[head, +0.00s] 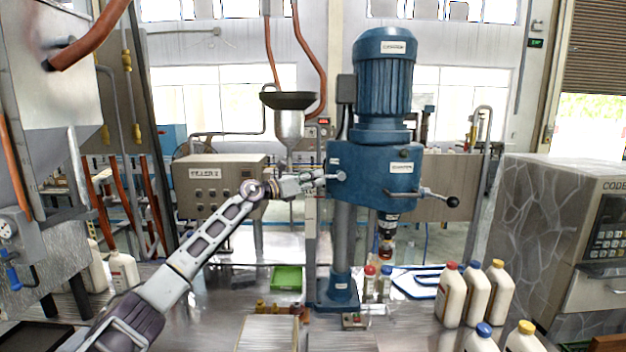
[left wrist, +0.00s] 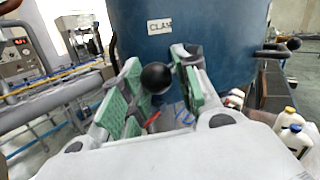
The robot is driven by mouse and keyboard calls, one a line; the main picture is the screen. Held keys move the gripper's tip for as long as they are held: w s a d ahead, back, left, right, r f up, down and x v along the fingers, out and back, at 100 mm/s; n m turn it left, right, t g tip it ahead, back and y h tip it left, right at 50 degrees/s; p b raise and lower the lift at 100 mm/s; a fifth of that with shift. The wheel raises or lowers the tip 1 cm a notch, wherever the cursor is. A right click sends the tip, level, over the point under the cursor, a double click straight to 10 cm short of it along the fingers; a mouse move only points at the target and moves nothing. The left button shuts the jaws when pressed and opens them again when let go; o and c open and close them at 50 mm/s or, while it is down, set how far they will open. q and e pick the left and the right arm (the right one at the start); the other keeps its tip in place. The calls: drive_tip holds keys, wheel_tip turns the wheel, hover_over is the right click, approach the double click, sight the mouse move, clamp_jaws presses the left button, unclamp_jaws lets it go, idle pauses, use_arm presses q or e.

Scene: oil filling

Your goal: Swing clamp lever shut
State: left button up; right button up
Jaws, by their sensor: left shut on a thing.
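The blue press (head: 375,172) stands in the middle of the head view with its motor on top. In the left wrist view its blue side (left wrist: 205,45) fills the background and bears a label starting "CLA". My left gripper (head: 322,177) is at the left side of the press head. In the left wrist view its green-padded fingers (left wrist: 157,66) sit on either side of the black ball knob (left wrist: 156,78) of the clamp lever, shut on it. The lever's rod is mostly hidden. My right gripper is out of view.
Another handle with a black knob (head: 452,201) sticks out to the right of the press. Bottles with coloured caps (head: 452,295) stand at the right of the table. A green tray (head: 287,278) lies left of the press base. A filler box (head: 218,187) stands behind my left arm.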

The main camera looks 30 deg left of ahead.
use_arm(q)
drive_tip(key=shift+f, duration=0.2)
drive_tip(key=o, duration=0.8)
drive_tip(key=shift+w+a, duration=0.1)
drive_tip(key=shift+c, duration=0.2)
drive_tip(key=shift+r, duration=0.1)
drive_tip(key=shift+s+a, duration=0.2)
drive_tip(key=shift+s, duration=0.25)
drive_tip(key=v, duration=1.1)
idle(0.5)
idle(0.5)
